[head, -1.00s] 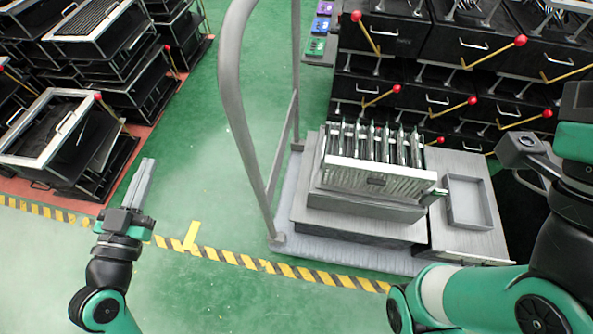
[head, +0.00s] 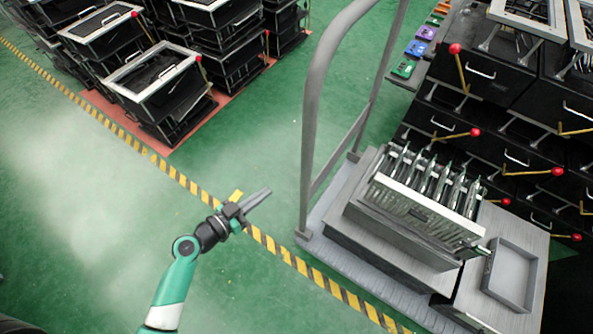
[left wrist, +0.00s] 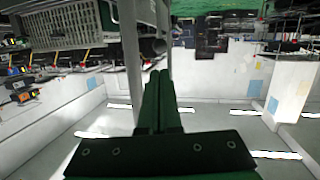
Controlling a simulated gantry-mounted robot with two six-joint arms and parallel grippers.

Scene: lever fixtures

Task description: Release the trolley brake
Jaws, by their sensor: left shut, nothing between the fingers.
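The grey trolley (head: 318,223) stands right of centre in the head view, with a tall bent-tube handle (head: 308,120) at its left end. My left gripper (head: 266,192) is shut and empty, left of the trolley's near left corner. Its fingers point right, towards the handle, and look apart from it. In the left wrist view the shut fingers (left wrist: 157,88) point forward, and a grey upright tube (left wrist: 131,50) stands just beyond them on the left. I cannot make out a brake lever or pedal. My right gripper is not in view.
A slotted metal rack (head: 425,200) and an empty grey tray (head: 511,275) ride on the trolley. Black bins with red-knobbed levers (head: 475,132) stack behind it at right. More bins (head: 150,75) stand at back left. Green floor left of the trolley is clear, crossed by a striped line (head: 320,278).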

